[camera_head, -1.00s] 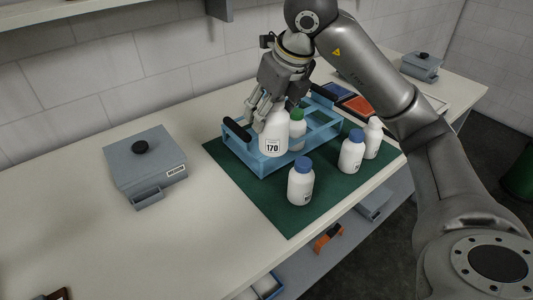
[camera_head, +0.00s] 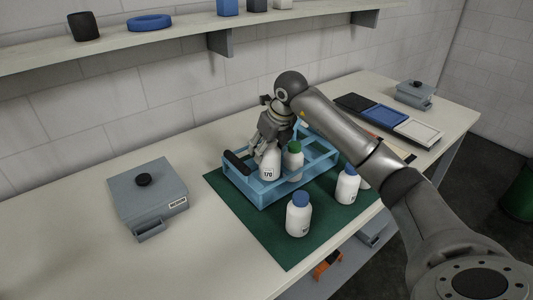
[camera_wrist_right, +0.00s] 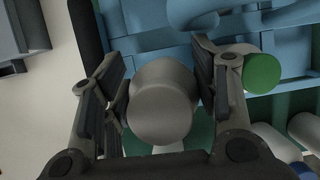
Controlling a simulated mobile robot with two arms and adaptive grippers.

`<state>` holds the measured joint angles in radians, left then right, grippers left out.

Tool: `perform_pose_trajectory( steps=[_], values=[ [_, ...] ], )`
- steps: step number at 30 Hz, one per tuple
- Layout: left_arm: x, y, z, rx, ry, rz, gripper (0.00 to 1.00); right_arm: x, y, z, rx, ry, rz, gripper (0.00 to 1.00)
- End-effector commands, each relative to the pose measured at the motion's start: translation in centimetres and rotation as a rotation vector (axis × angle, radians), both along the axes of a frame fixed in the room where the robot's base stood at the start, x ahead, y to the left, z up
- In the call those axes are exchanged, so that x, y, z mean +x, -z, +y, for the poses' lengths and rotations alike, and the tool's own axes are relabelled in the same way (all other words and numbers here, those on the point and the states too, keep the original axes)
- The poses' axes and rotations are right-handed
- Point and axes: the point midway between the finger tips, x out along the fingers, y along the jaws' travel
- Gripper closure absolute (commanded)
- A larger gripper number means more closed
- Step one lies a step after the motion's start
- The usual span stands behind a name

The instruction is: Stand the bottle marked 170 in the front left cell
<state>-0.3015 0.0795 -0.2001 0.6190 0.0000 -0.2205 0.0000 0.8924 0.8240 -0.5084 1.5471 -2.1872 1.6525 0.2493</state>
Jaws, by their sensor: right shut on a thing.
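The white bottle marked 170 (camera_head: 268,173) is upright in my right gripper (camera_head: 268,147), at the front left part of the blue carrier (camera_head: 262,198). Its base meets the carrier's front rim in the picture; I cannot tell whether it touches the cell floor. My left gripper is not in view.
Two blue-capped bottles (camera_head: 298,219) (camera_head: 347,189) stand on the green mat (camera_head: 262,229), in front of and right of the carrier. A grey box (camera_head: 148,196) stands to the left. Coloured trays (camera_head: 383,116) lie at the back right. A shelf (camera_head: 180,36) hangs above.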

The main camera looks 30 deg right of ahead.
Motion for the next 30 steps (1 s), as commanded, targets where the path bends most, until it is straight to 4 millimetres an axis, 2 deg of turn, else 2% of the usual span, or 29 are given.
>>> perform_pose_trajectory(
  steps=[1,7,30],
  values=[
    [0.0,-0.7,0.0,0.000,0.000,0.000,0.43,-0.1,0.5,0.0,0.001,0.000,0.005,0.87],
    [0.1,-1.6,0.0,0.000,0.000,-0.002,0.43,-0.1,2.5,0.0,0.000,0.000,0.002,0.87],
    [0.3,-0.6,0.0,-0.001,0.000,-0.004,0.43,-0.1,4.0,0.0,-0.001,0.000,-0.001,0.87]
  ],
)
